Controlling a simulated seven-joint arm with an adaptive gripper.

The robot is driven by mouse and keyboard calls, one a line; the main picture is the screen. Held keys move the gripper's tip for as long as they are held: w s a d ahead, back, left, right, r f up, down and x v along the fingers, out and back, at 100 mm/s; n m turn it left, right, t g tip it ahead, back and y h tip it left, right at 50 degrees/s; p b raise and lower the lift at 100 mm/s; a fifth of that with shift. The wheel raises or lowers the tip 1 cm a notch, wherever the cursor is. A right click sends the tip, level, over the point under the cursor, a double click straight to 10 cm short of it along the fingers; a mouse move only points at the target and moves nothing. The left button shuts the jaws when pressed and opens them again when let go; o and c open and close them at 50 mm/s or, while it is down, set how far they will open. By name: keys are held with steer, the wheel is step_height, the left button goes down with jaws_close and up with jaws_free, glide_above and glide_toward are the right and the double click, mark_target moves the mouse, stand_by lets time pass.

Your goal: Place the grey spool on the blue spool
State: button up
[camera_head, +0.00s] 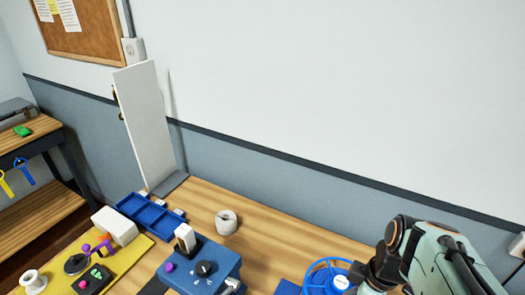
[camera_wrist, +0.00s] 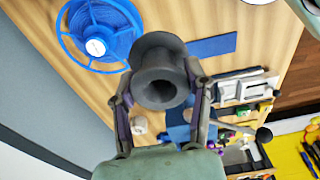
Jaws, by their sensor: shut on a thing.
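The grey spool (camera_wrist: 160,72) is held between the two fingers of my gripper (camera_wrist: 157,84) in the wrist view, with its round open end facing the camera. The blue spool (camera_wrist: 75,30) has open spokes and a white centre. In the head view the blue spool (camera_head: 312,275) shows at the bottom edge, partly cut off, just left of my arm. My fingers and the grey spool cannot be made out in the head view.
A pale roll (camera_head: 226,222) stands on the wooden table (camera_head: 262,225). A blue box (camera_head: 205,268) with a knob, a blue tray (camera_head: 150,217) and a yellow mat (camera_head: 52,262) with small items lie to the left. A white upright panel (camera_head: 146,125) stands near the wall.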

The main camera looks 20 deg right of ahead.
steer(key=w+d+f, duration=0.4)
steer(key=w+d, duration=0.1)
steer(key=w, duration=0.2)
glide_above(339, 281)
steer(key=s, duration=0.1)
step_height(339, 281, down, 5)
steer(key=shift+w+d+f, duration=0.1)
steer(key=shift+w+f, duration=0.05)
steer(key=shift+f, duration=0.8)
steer(key=shift+w+d+f, duration=0.1)
steer(key=shift+w+f, duration=0.05)
steer(key=shift+f, duration=0.8)
steer(key=shift+f, duration=0.1)
steer(key=o, duration=1.1)
steer(key=shift+o, duration=0.2)
